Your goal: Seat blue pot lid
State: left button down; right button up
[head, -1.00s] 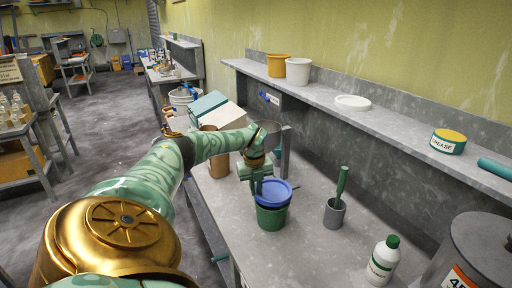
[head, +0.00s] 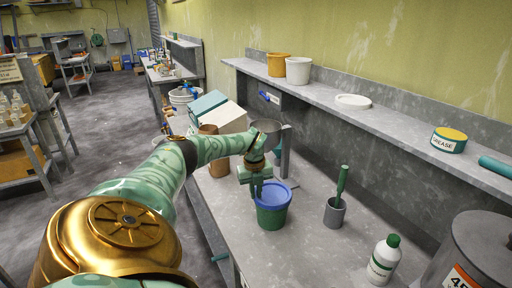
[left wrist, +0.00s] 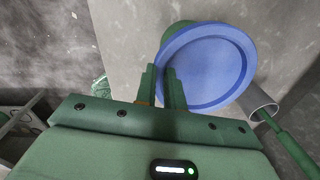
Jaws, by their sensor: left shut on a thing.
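The blue lid (head: 274,200) is at the mouth of the green pot (head: 271,219) on the grey bench. Its raised rim and recessed top show. My left gripper (head: 257,194) points down at the lid's far-left edge and is shut on that edge. In the left wrist view the lid (left wrist: 210,68) reaches the right fingertip of my left gripper (left wrist: 163,80), and a green strip of the pot (left wrist: 176,35) shows past its upper left edge. I cannot tell whether the lid lies flush all round. My right gripper is not in view.
A grey cup (head: 334,213) with a green-handled tool stands right of the pot. A white bottle (head: 383,262) is nearer, beside a large grey drum (head: 480,250). A grey post (head: 287,152) rises behind the gripper. The bench between pot and cup is clear.

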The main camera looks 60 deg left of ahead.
pick_arm(q)
jog(key=shift+f, duration=0.65)
jog(key=c, duration=1.1)
grip_release()
jog(key=shift+r, duration=0.1)
notch_tip(320, 180, up, 8)
jog(key=p, duration=0.7)
jog(key=shift+r, duration=0.1)
jog(key=shift+f, duration=0.2)
